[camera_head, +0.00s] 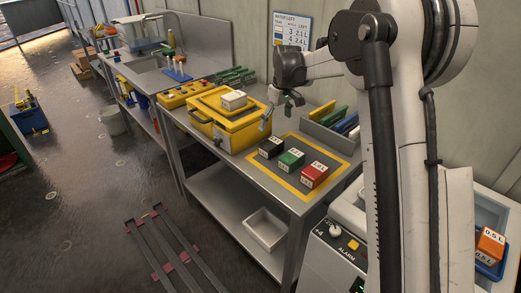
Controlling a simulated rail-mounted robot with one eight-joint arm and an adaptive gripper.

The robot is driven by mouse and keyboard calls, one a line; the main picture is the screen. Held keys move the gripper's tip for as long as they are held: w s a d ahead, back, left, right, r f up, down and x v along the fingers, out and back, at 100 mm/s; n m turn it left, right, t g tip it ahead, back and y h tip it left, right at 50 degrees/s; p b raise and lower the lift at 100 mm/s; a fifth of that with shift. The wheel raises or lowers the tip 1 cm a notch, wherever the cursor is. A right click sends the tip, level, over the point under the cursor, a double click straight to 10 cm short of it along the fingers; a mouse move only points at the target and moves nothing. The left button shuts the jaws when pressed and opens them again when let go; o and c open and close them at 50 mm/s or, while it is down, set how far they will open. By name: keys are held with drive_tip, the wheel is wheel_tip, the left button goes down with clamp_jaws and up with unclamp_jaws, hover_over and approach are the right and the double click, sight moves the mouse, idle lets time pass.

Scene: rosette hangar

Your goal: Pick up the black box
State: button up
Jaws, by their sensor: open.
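The black box (271,148) sits on the metal bench inside a yellow-outlined rectangle, at the left end of a row of three boxes. A green box (291,160) stands next to it, and a red box (314,175) stands at the row's right end. My gripper (267,116) is open, above the bench and slightly left of and behind the black box. It is apart from the black box, close to the right side of the yellow case. I see nothing between its fingers.
A yellow case (227,120) with a white box (233,100) on its lid stands left of the boxes. A grey bin (322,132) with green and blue items stands behind them. A white tray (267,229) lies on the lower shelf. The outlined area's front strip is clear.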

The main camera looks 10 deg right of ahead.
sight(272, 143)
drive_tip(key=f, duration=0.6)
drive_tip(key=shift+w+a+f, duration=0.2)
drive_tip(key=shift+w+f, duration=0.1)
drive_tip(key=shift+w, duration=0.1)
drive_tip(key=shift+a+f, duration=0.2)
drive_tip(key=shift+f, duration=1.25)
drive_tip(key=shift+a+f, duration=0.15)
drive_tip(key=shift+f, duration=1.3)
drive_tip(key=c, duration=1.3)
